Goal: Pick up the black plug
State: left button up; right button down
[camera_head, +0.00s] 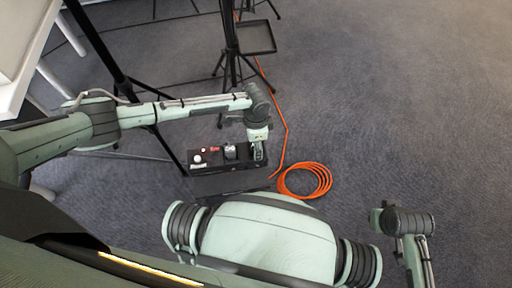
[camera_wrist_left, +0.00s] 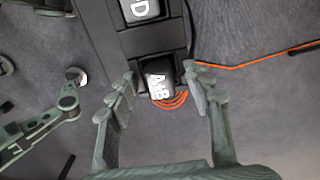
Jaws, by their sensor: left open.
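My left gripper (camera_wrist_left: 162,92) is open, with one finger on each side of this block. Whether the fingers touch it is unclear. In the head view my left gripper (camera_head: 258,152) points down at the right end of the black box (camera_head: 215,169) on the floor, and the plug is mostly hidden there. My right gripper (camera_head: 378,219) seems to show small at the lower right, away from the box; its fingers cannot be made out.
White furniture (camera_head: 22,45) stands upper left. The carpet at right is clear.

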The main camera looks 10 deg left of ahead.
pick_arm(q)
grip_shut()
jog(key=shift+r, duration=0.15)
